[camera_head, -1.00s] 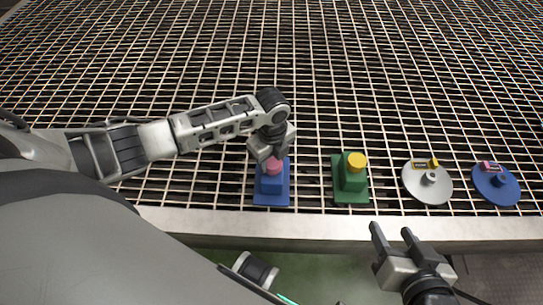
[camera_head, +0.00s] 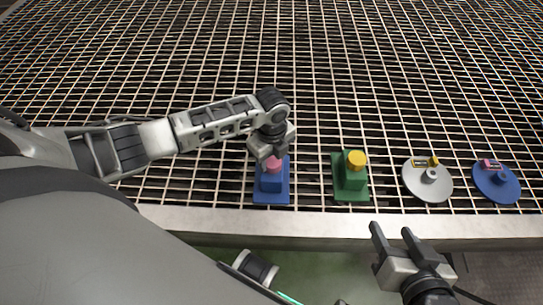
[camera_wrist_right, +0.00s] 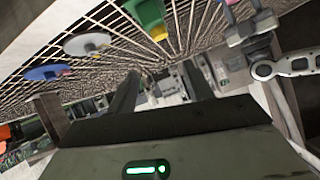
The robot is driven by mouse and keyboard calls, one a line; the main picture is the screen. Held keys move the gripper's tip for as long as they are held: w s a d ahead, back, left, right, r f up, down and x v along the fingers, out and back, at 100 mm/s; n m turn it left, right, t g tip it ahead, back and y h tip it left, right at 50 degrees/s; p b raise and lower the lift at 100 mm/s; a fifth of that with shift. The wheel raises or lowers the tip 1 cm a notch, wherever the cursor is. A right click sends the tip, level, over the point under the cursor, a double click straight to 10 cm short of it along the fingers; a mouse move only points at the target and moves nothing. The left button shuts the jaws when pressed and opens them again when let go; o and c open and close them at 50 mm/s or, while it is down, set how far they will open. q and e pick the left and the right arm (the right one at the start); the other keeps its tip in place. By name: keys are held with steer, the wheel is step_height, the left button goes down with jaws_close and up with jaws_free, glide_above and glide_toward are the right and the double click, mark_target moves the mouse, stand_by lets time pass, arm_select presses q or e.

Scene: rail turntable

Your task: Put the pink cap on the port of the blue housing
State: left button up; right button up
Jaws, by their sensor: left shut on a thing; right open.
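The pink cap (camera_head: 273,164) is at the top of a blue block on a blue square base (camera_head: 271,197). My left gripper (camera_head: 270,153) is shut on the cap from behind; I cannot tell whether the cap touches the block. A blue round piece (camera_head: 507,192) with a short upright stub, like a port, and a small pink bar lies at the far right; it also shows in the right wrist view (camera_wrist_right: 47,72). My right gripper (camera_head: 392,234) is open and empty in front of the table edge. The left gripper also shows in the right wrist view (camera_wrist_right: 248,28).
A green block on a green base (camera_head: 350,193) carries a yellow cap (camera_head: 356,160). A grey round piece (camera_head: 418,192) with a stub and yellow bar lies between it and the blue round piece. The grid surface (camera_head: 400,80) behind is clear. A metal rail (camera_head: 330,228) edges its front.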

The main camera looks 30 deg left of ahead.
arm_select(q)
steer(key=o, duration=0.9)
steer(key=shift+o, duration=0.2)
step_height(320, 180, up, 8)
steer(key=p, duration=0.3)
steer(key=shift+r+p, duration=0.25)
steer(key=shift+p, duration=0.05)
step_height(320, 180, up, 7)
steer(key=p, duration=0.2)
steer(key=shift+r, duration=0.2)
arm_select(e)
steer(key=shift+h, duration=0.5)
steer(key=r, duration=0.1)
steer(key=d+r, duration=0.1)
steer(key=s+d+r, duration=0.1)
steer(key=shift+r, duration=0.4)
